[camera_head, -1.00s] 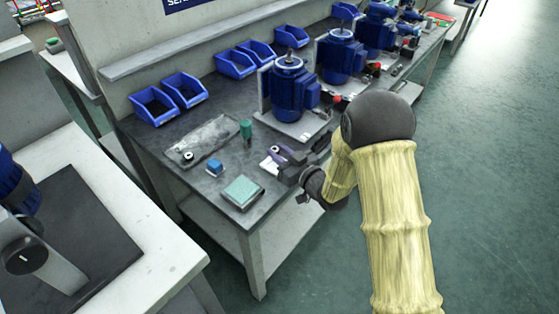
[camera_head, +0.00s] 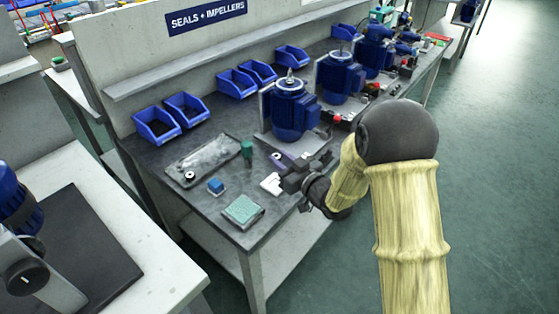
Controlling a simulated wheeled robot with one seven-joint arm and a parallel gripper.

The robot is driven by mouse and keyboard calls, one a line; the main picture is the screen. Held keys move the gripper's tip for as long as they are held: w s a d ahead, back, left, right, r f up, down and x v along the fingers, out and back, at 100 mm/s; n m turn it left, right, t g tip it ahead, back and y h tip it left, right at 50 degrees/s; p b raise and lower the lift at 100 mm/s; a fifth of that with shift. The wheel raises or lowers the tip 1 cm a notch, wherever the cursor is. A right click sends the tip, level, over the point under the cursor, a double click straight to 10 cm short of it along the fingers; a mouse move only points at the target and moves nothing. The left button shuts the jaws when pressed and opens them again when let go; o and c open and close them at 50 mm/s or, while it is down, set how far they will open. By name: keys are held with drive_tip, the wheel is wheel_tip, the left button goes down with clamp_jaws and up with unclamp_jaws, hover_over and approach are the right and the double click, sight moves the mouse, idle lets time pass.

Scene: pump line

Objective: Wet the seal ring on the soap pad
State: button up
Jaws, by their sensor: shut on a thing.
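The soap pad (camera_head: 242,211) is a pale green square on a thin base, lying near the front edge of the dark bench top. My gripper (camera_head: 284,181) is low over the bench, to the right of the pad and apart from it in the picture. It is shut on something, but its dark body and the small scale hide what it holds. A small black and white ring (camera_head: 190,176) lies on a grey tray (camera_head: 212,152) at the left. I cannot tell whether it is the task's seal ring.
A blue block (camera_head: 215,186) and a green cylinder (camera_head: 247,149) stand near the pad. A white piece (camera_head: 270,184) lies beside my gripper. A blue pump motor (camera_head: 290,108) stands behind it. Blue bins (camera_head: 186,109) line the back. A white table (camera_head: 145,265) is at lower left.

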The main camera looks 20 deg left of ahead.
drive_tip(key=w+d+f+m+t+h, duration=0.1)
drive_tip(key=d+f, duration=0.1)
drive_tip(key=w+d+f+m+t+h, duration=0.1)
drive_tip(key=d+f+t+h, duration=0.1)
drive_tip(key=d, duration=0.1)
drive_tip(key=w+d+f+m+t+h, duration=0.1)
drive_tip(key=d+f+m, duration=0.1)
drive_tip(key=d, duration=0.1)
drive_tip(key=shift+w+d, duration=0.15)
drive_tip(key=shift+w, duration=0.2)
drive_tip(key=s+d+f+m+t+h, duration=0.1)
drive_tip(key=d+f+m+h, duration=0.1)
drive_tip(key=d+h, duration=0.3)
drive_tip(key=s+d+f+m+h, duration=0.1)
drive_tip(key=d+f+m+h, duration=0.2)
drive_tip(key=d, duration=0.8)
drive_tip(key=s+d+f+m+t+h, duration=0.1)
drive_tip(key=d+f+m+h, duration=0.1)
drive_tip(key=d+m+h, duration=0.3)
drive_tip(key=d+h, duration=0.2)
drive_tip(key=d, duration=0.2)
drive_tip(key=shift+f+t, duration=0.3)
drive_tip(key=shift+f, duration=0.05)
